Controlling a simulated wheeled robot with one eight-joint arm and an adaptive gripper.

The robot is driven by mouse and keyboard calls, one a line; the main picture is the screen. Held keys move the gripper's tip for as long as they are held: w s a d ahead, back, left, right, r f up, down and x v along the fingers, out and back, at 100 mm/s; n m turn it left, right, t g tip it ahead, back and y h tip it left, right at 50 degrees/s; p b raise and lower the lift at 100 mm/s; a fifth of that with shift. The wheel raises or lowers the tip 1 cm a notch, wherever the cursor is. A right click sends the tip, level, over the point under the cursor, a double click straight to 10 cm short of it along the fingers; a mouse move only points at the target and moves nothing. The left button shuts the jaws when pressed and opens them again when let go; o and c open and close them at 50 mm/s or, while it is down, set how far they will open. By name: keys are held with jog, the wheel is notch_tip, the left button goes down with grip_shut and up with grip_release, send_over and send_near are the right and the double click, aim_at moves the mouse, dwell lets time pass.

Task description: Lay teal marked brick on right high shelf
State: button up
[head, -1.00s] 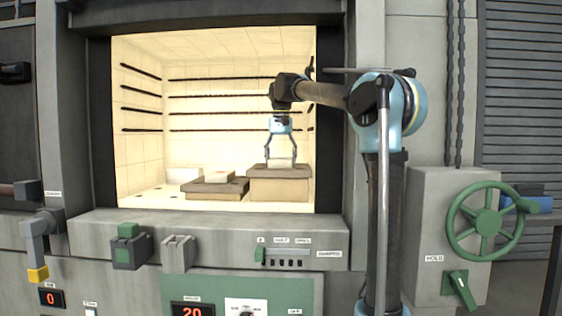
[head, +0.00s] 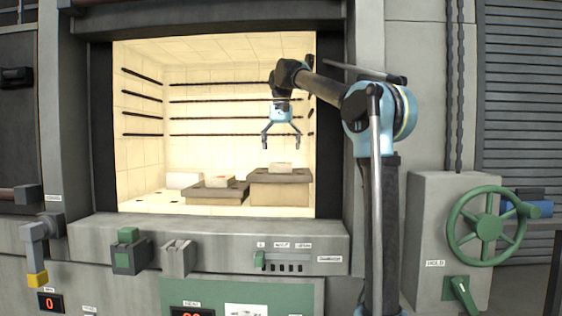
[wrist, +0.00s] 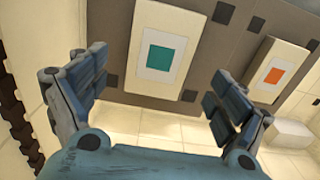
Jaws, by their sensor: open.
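The teal marked brick (wrist: 157,45) is pale with a teal square on top, seen in the wrist view. In the head view the same brick (head: 280,168) lies on the right high shelf (head: 281,190). My gripper (head: 281,143) is open and empty above it, apart from the brick. In the wrist view my gripper's spread fingers (wrist: 160,90) frame the near side of the brick and the shelf top (wrist: 120,78). The teal mark cannot be made out in the head view.
A brick with an orange mark (wrist: 274,76) lies on the lower shelf (head: 215,193) to the left. A plain pale block (head: 183,180) stands further left. Dark rods (head: 220,95) line the chamber walls. The sill (head: 200,238) edges the opening below.

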jog(key=shift+r, duration=3)
